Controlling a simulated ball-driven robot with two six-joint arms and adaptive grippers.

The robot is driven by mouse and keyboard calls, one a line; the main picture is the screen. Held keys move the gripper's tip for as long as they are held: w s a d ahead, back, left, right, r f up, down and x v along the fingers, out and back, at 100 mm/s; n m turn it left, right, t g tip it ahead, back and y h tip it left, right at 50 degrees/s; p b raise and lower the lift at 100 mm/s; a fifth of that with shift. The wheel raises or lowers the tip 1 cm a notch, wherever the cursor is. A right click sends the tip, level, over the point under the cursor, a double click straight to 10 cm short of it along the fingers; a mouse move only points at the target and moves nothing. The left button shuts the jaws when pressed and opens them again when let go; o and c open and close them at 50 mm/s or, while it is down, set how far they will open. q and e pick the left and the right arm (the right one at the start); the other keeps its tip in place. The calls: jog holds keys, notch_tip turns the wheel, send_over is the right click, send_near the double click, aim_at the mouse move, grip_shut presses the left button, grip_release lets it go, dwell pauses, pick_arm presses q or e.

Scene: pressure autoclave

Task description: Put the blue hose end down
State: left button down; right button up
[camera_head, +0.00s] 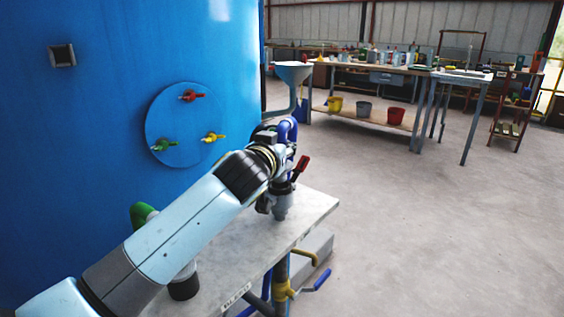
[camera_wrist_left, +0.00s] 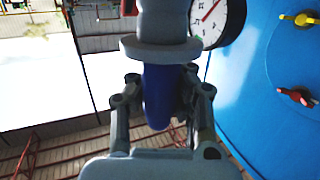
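The blue hose end (camera_head: 290,128) shows as a short blue bend just beyond my left wrist, above the far end of the grey bench. In the left wrist view the blue hose end (camera_wrist_left: 164,95) lies between the two fingers of my left gripper (camera_wrist_left: 162,100), below a grey flanged collar (camera_wrist_left: 160,48). My left gripper (camera_head: 284,148) appears shut on it; the exact contact is hidden. In the head view its fingers are mostly hidden by the wrist. My right gripper is in neither view.
A grey valve with a red lever (camera_head: 301,168) stands on the bench (camera_head: 235,245) under my wrist. A green hose (camera_head: 142,214) is behind my forearm. The blue tank (camera_head: 90,130) rises on the left. Open floor (camera_head: 430,230) lies right. A dial gauge (camera_wrist_left: 216,18) shows in the wrist view.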

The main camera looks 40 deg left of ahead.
pick_arm(q)
notch_tip(320, 180, down, 4)
jog(key=shift+r+b, duration=0.1)
jog(key=shift+b, duration=0.35)
jog(key=shift+r, duration=0.1)
jog(key=shift+f, duration=0.3)
jog(key=c, duration=1.3)
grip_release()
jog(key=shift+r, duration=0.15)
jog(key=shift+r, duration=0.25)
jog(key=v, duration=1.2)
jog(key=shift+f, duration=0.2)
